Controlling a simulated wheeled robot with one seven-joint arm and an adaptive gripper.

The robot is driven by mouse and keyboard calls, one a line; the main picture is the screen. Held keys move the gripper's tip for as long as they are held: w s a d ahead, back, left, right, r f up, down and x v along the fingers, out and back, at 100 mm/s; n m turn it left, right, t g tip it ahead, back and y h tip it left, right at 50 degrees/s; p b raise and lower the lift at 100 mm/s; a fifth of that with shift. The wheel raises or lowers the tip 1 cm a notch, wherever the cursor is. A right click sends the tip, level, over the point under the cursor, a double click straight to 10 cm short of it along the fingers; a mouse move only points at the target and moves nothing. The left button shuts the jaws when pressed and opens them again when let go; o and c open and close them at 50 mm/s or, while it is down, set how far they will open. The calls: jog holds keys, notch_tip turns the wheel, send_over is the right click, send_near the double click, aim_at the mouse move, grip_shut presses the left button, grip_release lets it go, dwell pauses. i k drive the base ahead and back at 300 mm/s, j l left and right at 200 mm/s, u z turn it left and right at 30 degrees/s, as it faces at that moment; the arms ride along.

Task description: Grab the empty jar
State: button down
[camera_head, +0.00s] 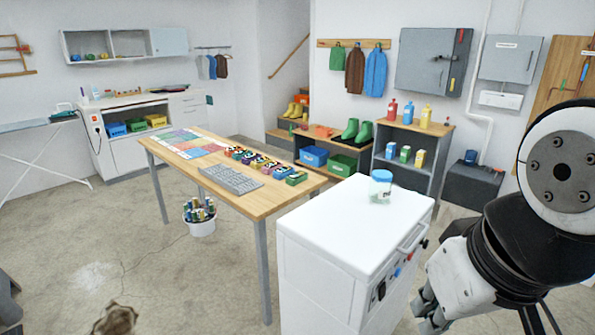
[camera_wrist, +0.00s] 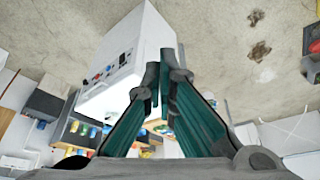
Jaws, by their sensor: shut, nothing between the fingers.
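The jar (camera_head: 380,187) is small and clear with a blue lid. It stands upright near the back of the top of a white cabinet (camera_head: 335,225), and it looks empty. My gripper (camera_head: 428,312) is low at the right in the head view, beside the cabinet and below its top, well apart from the jar. In the wrist view my gripper (camera_wrist: 161,75) has its fingertips together with nothing between them. The white cabinet (camera_wrist: 125,45) shows upside down behind the fingers there. I cannot make out the jar in the wrist view.
A wooden table (camera_head: 262,203) with colored blocks and a grey keyboard-like panel stands left of the cabinet. A grey shelf (camera_head: 434,143) with colored bottles stands behind it. A bucket (camera_head: 200,222) sits under the table. The floor at the front left is mostly clear.

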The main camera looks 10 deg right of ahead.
aim_at(379, 192)
jog(key=i+l, duration=0.25)
jog(key=l, duration=0.15)
jog(key=i+l, duration=0.3)
jog(key=l, duration=0.15)
jog(key=i+l, duration=0.25)
jog(key=l, duration=0.15)
jog(key=i+l+u, duration=0.1)
jog(key=i+l, duration=0.45)
jog(key=l, duration=0.3)
jog(key=i+l, duration=0.25)
jog(key=l, duration=0.15)
jog(key=i+l, duration=0.25)
jog(key=l, duration=0.2)
